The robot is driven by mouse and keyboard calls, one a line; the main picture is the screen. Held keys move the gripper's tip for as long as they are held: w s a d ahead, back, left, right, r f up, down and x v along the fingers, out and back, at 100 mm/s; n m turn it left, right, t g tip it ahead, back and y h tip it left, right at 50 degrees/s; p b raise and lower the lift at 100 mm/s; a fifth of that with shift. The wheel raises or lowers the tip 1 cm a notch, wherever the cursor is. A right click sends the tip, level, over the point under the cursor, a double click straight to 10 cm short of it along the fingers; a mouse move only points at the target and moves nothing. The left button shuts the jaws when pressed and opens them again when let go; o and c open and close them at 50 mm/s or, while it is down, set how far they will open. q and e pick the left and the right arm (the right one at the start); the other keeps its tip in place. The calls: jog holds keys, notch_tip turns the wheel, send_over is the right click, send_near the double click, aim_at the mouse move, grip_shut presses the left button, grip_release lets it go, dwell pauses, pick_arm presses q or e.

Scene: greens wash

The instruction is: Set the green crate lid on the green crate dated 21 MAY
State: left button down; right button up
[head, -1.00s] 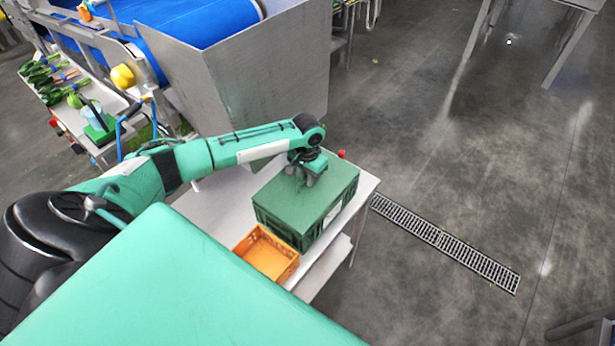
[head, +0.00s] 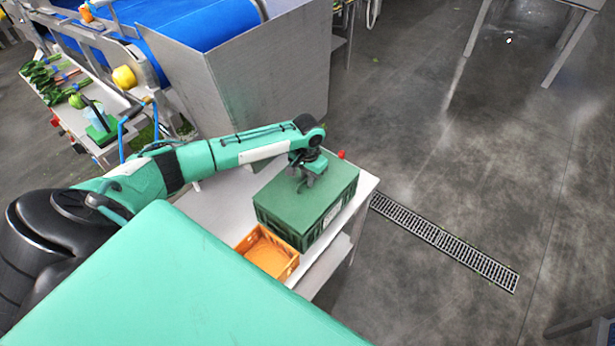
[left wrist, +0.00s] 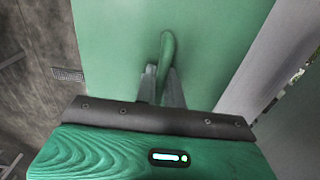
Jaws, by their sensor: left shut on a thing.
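The green crate lid (head: 290,207) lies over the top of the green crate (head: 283,230) on the white table. In the head view its edges look lined up with the crate's rim. A pale label (head: 332,215) shows on the crate's side, too small to read. My left gripper (head: 306,184) is above the lid, pointing down. In the left wrist view my left gripper (left wrist: 161,88) is shut on the upright green handle (left wrist: 167,50) of the lid. The lid's flat top (left wrist: 215,45) fills much of that view. My right gripper is not in view.
An empty orange crate (head: 266,253) stands beside the green crate, close to its near side. A red knob (head: 341,154) is at the table's far corner. A grey metal chute (head: 265,85) rises behind the table. The floor to the right is open, with a drain grate (head: 445,242).

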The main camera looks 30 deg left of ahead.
pick_arm(q)
jog(key=shift+f, duration=0.65)
dwell(0.7)
dwell(0.3)
jog(key=c, duration=1.4)
grip_release()
jog(key=shift+r, duration=0.15)
